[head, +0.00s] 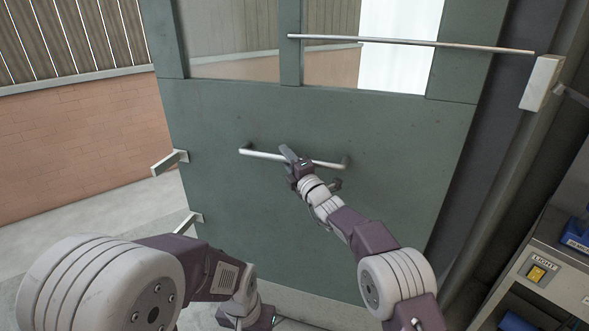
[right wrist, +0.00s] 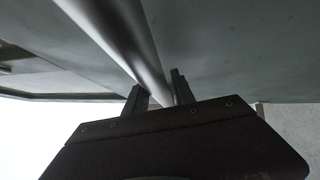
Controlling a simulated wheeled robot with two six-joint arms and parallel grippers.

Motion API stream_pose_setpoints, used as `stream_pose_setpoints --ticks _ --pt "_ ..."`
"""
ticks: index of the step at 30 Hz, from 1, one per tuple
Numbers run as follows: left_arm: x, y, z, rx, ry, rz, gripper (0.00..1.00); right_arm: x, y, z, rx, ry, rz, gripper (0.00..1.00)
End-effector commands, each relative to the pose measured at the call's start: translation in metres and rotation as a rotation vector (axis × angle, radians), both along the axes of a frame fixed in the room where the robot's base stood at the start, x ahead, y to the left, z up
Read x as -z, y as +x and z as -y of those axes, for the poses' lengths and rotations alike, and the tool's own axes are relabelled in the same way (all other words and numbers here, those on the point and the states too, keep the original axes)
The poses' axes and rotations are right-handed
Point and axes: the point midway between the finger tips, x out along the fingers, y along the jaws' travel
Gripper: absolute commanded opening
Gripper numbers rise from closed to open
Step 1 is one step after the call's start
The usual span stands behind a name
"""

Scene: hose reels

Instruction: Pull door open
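The door (head: 400,150) is a dark green panel with glass panes in its upper part. A slim metal bar handle (head: 262,154) runs across it at mid height. My right gripper (head: 290,156) is at the middle of this bar. In the right wrist view the bar (right wrist: 125,40) passes between the two fingers (right wrist: 159,92), which appear closed against its sides.
A brick wall (head: 80,150) and pale floor (head: 90,223) show beyond the door's left edge. Two pale brackets (head: 170,162) stick out at that edge. A thin rod (head: 430,43) crosses the upper door. A shelf unit with a light switch (head: 537,273) stands at lower right.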

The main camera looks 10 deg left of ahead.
Motion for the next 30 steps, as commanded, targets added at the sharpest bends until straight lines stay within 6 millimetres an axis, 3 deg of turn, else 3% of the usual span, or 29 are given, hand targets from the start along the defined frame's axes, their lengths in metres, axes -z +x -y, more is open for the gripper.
stream_pose_setpoints --ticks 18,30 --pt "0.014 0.0 0.0 0.0 0.0 0.0 0.0 0.011 -0.052 0.048 0.003 0.001 -0.001 0.31" --pt "0.015 0.0 0.0 0.0 0.0 0.0 0.0 0.011 -0.057 0.052 0.003 0.001 -0.001 0.31"
